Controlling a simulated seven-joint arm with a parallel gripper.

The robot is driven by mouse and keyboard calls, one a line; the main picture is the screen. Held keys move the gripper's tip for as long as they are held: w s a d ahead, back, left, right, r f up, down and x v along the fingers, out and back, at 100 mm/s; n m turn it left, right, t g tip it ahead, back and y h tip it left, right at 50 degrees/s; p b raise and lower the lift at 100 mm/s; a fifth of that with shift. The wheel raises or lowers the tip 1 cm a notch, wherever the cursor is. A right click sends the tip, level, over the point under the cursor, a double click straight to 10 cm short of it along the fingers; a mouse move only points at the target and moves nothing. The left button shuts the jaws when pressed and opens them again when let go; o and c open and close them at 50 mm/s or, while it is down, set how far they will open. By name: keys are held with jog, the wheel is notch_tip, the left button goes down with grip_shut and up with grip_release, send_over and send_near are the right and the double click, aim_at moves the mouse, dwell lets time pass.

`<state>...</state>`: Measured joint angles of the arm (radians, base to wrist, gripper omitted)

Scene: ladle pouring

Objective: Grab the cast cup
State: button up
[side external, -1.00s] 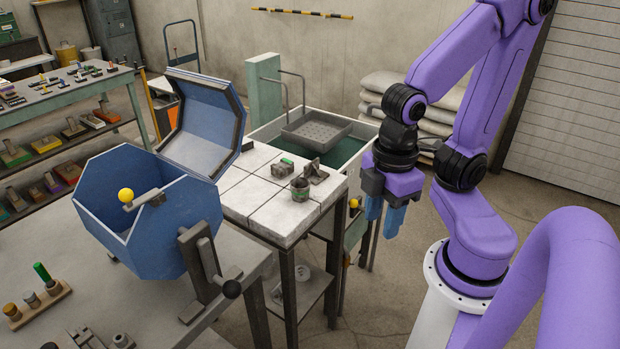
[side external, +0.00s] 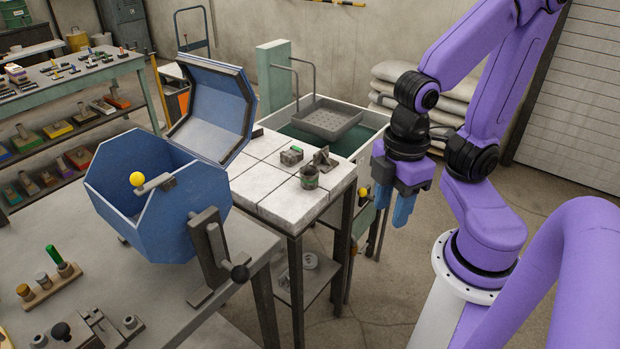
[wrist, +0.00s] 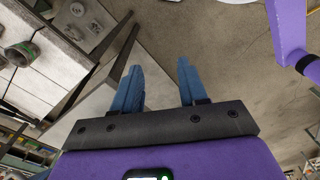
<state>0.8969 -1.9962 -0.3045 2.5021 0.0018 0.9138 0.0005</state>
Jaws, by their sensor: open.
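The cast cup (side external: 309,178) is a small dark grey-green cup standing upright near the right front corner of the white tiled table (side external: 277,205). My gripper (side external: 393,207) has blue fingers that point down. It hangs to the right of the tiled table, apart from the cup. In the wrist view my gripper (wrist: 159,66) is open, with nothing between its fingers and floor beyond them.
A small block with a green top (side external: 291,155) and a grey bracket (side external: 324,160) stand behind the cup. A blue octagonal box (side external: 160,205) with its lid raised is to the left. A tank with a perforated tray (side external: 326,119) is behind the table.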

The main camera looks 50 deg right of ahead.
jog(key=o, duration=0.9)
jog(key=shift+c, duration=0.2)
